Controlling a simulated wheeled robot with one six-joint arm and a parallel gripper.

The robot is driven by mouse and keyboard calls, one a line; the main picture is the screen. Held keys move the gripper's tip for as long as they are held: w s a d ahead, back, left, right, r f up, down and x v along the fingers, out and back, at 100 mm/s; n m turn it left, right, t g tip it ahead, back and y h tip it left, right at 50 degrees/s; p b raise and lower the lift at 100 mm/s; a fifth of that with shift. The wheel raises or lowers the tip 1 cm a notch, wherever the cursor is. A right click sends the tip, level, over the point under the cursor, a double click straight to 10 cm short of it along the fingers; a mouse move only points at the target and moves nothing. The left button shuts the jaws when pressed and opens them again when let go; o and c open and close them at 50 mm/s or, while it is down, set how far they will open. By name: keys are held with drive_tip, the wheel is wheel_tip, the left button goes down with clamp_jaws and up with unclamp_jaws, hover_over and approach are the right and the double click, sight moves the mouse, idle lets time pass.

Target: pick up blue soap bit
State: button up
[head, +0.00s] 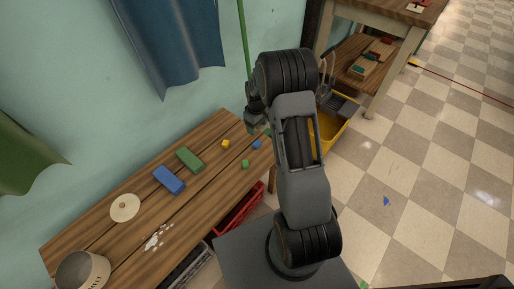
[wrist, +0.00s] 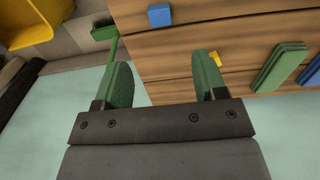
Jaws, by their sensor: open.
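The blue soap bit (head: 256,144) is a small blue block on the wooden bench, near its right end in the head view. In the wrist view the blue soap bit (wrist: 159,15) is at the top edge, beyond the fingertips and apart from them. My gripper (wrist: 163,72) has two green-padded fingers spread wide with nothing between them. In the head view my gripper (head: 262,126) is near the bench's far right end, partly hidden by my arm.
A yellow bit (head: 226,143) and a green bit (head: 245,164) lie close by. A green bar (head: 190,159), blue bar (head: 169,180), pale disc (head: 125,207) and container (head: 82,270) are farther left on the bench (head: 205,190). The wall and a green pole (head: 243,35) are near my gripper.

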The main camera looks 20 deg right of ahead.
sight(257, 143)
wheel_tip(257, 143, down, 12)
drive_tip(key=b, duration=0.2)
drive_tip(key=shift+b, duration=0.35)
drive_tip(key=shift+r, duration=0.1)
drive_tip(key=shift+c, duration=0.5)
drive_tip(key=c, duration=0.9)
